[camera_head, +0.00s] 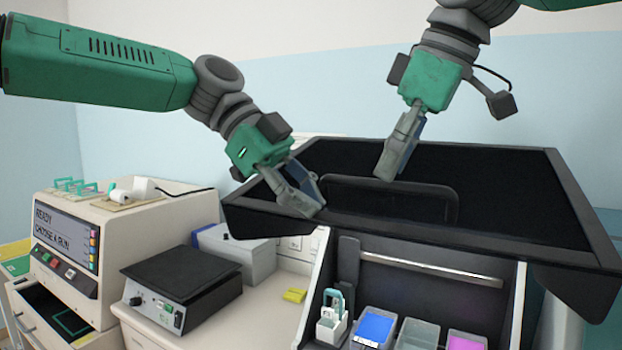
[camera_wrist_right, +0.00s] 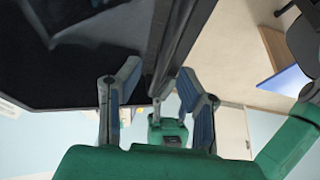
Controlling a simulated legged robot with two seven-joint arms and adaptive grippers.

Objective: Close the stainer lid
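The stainer's black lid (camera_head: 500,200) stands raised above the open stainer bay, with its hollow inner side and a handle-like bar (camera_head: 390,183) showing in the head view. My left gripper (camera_head: 312,200) is at the lid's front left part, its fingertips at or very near the rim; contact and finger gap are unclear. My right gripper (camera_head: 392,165) is over the lid's inside, just above the bar. In the right wrist view the right gripper (camera_wrist_right: 155,95) has its two fingers spread apart, with the dark lid edge (camera_wrist_right: 172,45) beyond and between them.
Under the lid the bay holds a blue tray (camera_head: 375,328), a grey tray (camera_head: 418,334), a pink tray (camera_head: 466,341) and a small white rack (camera_head: 331,322). A black-topped hotplate (camera_head: 180,275) and a cream machine (camera_head: 110,245) stand at left. A yellow block (camera_head: 294,295) lies on the counter.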

